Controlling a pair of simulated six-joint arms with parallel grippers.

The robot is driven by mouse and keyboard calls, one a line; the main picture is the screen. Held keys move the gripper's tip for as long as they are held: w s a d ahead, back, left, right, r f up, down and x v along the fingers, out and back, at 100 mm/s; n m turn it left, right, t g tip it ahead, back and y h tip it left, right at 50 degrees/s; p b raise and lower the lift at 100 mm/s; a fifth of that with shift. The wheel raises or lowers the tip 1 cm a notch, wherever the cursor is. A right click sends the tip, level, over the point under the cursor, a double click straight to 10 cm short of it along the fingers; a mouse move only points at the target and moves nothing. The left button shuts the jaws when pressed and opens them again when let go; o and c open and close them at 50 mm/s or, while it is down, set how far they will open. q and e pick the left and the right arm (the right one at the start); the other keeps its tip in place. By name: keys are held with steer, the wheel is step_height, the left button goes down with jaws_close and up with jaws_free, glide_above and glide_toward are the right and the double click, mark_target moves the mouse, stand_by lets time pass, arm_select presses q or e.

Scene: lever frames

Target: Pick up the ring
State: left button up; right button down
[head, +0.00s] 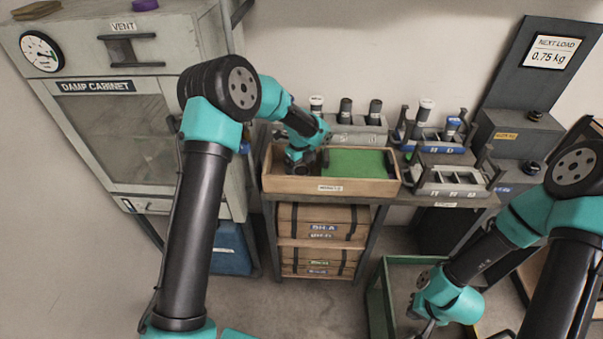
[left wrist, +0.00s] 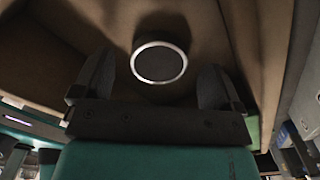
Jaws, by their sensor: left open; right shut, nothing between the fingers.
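My left gripper (head: 308,160) reaches down into the left part of a shallow wooden tray (head: 285,184). In the left wrist view its two dark fingers (left wrist: 156,85) are apart, with nothing gripped. A round thing with a bright silver rim, which looks like the ring (left wrist: 158,81), lies just beyond the fingertips, roughly midway between them. Its middle is dark; I cannot tell whether that is a hole or a face. In the head view my arm hides it. My right gripper (head: 428,331) is low at the bottom edge, shut and empty, partly cut off.
A green mat (head: 357,162) covers the tray's right part. A rack with several dark cylinders (head: 346,112) stands behind it. More racks (head: 450,178) stand to the right. The damp cabinet (head: 115,130) is at the left. A green-framed cart (head: 385,300) is below my right arm.

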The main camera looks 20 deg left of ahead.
arm_select(q)
steer(key=shift+f, duration=0.95)
steer(key=c, duration=1.1)
